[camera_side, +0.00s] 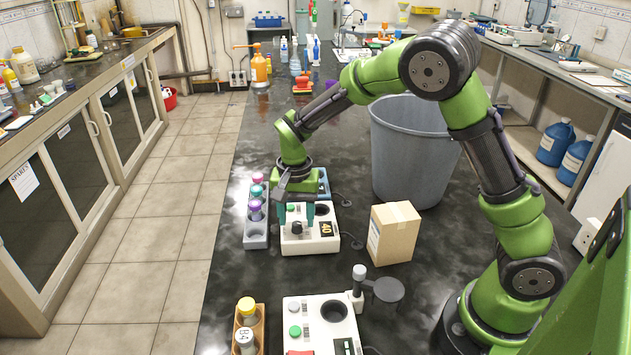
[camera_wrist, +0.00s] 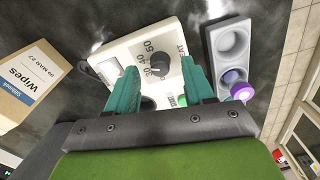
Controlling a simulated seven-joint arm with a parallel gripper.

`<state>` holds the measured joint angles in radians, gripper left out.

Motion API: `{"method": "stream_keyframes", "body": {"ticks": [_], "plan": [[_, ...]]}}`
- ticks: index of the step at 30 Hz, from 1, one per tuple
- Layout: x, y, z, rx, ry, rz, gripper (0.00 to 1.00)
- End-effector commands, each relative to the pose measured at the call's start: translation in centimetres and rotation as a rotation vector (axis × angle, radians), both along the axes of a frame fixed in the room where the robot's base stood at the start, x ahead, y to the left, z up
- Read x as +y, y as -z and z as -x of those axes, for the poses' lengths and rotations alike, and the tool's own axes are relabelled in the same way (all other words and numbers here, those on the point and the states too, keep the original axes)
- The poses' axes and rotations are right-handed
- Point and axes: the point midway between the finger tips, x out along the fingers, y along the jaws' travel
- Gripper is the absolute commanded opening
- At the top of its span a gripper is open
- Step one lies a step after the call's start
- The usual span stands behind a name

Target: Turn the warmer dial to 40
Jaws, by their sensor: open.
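The warmer (camera_side: 322,244) is a white box on the dark bench, with a round dark well and a small dark display (camera_side: 326,229) with orange digits that look like 40. Its dark dial (camera_wrist: 160,66) shows in the wrist view, with the printed numbers 30, 40 and 50 beside it. I cannot tell clearly which number the dial points to. My gripper (camera_side: 297,221) points down over the warmer. In the wrist view its two teal fingers are apart, one on each side of the dial; contact cannot be made out. A green button (camera_wrist: 182,100) is partly hidden by the right finger.
A grey rack (camera_side: 256,241) with coloured-cap tubes stands left of the warmer. A cardboard wipes box (camera_side: 393,235) stands to the right, with a large grey bin (camera_side: 410,150) behind it. Another white unit (camera_side: 310,335) and a wooden rack (camera_side: 240,348) are nearer the camera.

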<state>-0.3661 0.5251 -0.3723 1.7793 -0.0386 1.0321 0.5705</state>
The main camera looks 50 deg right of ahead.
Motion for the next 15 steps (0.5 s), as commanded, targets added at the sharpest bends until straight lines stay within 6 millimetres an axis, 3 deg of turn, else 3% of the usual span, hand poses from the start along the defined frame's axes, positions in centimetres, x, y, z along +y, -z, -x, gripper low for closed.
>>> {"method": "stream_keyframes", "body": {"ticks": [15], "plan": [[0.0, -12.0, -0.1, -0.007, 0.000, -0.002, 0.52]]}}
